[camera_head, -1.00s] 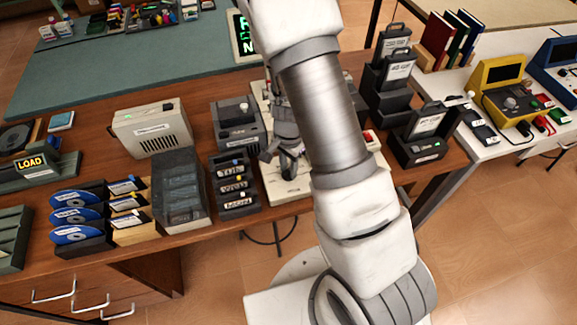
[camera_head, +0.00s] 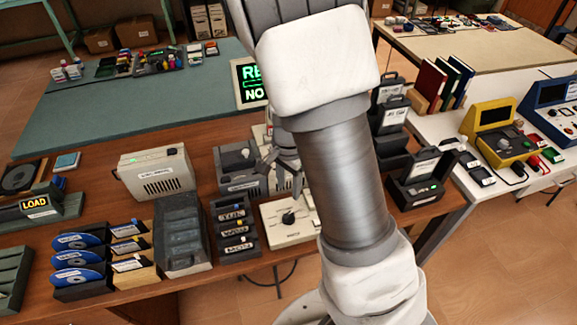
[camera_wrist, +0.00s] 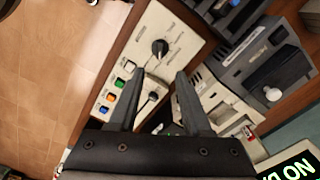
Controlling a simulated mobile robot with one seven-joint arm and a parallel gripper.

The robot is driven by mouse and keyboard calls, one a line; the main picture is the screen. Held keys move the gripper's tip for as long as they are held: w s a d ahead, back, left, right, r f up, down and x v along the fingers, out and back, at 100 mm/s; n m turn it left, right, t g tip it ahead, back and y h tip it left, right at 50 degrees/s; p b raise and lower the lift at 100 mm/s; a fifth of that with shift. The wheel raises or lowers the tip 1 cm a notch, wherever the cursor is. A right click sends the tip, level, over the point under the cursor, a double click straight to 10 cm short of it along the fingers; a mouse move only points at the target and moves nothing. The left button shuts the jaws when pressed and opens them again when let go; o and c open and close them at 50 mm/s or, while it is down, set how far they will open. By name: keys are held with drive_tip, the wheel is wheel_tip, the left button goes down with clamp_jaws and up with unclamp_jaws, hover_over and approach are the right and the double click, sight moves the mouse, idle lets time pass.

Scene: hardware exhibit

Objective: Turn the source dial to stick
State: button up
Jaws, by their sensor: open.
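A cream panel (camera_head: 271,232) on the wooden table carries a black dial (camera_head: 289,217). In the wrist view the panel (camera_wrist: 189,34) shows that black dial (camera_wrist: 160,47) and a second black knob (camera_wrist: 152,98) nearer my gripper. The printed labels are too small to read, so I cannot tell which is the source dial or its setting. My gripper (camera_head: 281,180) is open and empty, beyond the front dial in the head view. In the wrist view its fingers (camera_wrist: 160,73) are spread, with the second knob showing between them. My arm hides the panel's right part.
Coloured buttons (camera_wrist: 112,98) line the panel's edge. Small labelled black boxes (camera_head: 236,228) stand just left of the panel, and a grey device (camera_head: 238,158) behind it. A lit green sign (camera_head: 252,82) stands at the back. Black cases (camera_head: 424,180) are to the right.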

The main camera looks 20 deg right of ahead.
drive_tip(key=shift+r+p, duration=0.35)
drive_tip(key=shift+r, duration=2.4)
drive_tip(key=s+r+n+t, duration=0.5)
drive_tip(key=s+r+n, duration=0.7)
drive_tip(key=r, duration=0.8)
drive_tip(key=s, duration=0.3)
drive_tip(key=shift+s+t, duration=0.15)
drive_tip(key=shift+t, duration=0.15)
